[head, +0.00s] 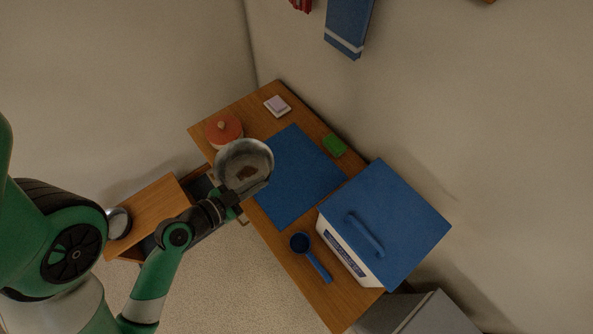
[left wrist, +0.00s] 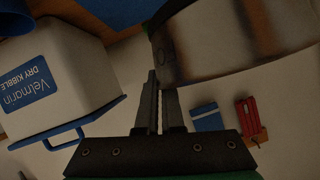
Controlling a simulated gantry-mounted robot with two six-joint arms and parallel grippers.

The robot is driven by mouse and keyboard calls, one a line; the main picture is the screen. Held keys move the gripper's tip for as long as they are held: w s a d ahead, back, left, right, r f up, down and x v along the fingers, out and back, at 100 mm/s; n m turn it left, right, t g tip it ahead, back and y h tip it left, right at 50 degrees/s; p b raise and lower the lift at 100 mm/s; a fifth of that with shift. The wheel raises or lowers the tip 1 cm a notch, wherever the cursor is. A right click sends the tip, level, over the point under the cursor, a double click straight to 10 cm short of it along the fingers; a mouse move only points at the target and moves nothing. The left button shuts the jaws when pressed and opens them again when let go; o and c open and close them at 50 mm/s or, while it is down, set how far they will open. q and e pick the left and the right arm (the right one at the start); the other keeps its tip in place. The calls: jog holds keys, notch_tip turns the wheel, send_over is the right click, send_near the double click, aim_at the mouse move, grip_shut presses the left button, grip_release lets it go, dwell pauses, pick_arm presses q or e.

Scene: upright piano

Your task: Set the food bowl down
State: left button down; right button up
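The food bowl (head: 258,162) is grey metal with some brown bits inside. In the head view it overlaps the left edge of the blue mat (head: 300,185) and appears raised above the tabletop. My left gripper (head: 231,197) is shut on the bowl's near rim. In the left wrist view the bowl's stained outer wall (left wrist: 240,40) meets the fingertips of my left gripper (left wrist: 160,85). The bowl hides part of the mat's edge and the table beneath. My right gripper is not in view.
On the wooden table (head: 325,290) stand a white kibble bin with blue lid (head: 405,225), blue scoop (head: 301,243), green sponge (head: 334,146), red lidded jar (head: 223,130) and pink pad (head: 277,105). Another metal bowl (head: 118,222) is at left. Most of the mat is clear.

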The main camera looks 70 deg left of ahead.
pick_arm(q)
jog(key=w+f+b, duration=0.1)
jog(key=w+f, duration=0.3)
jog(key=w+a+f+b, duration=0.1)
jog(key=w+f, duration=0.3)
jog(key=w, duration=0.1)
jog(key=w+a+f+b, duration=0.1)
jog(key=w+f+b, duration=0.1)
jog(key=w+f, duration=0.2)
jog(key=shift+w+f, duration=0.15)
jog(key=c, duration=1.1)
grip_release()
jog(key=shift+o, duration=0.2)
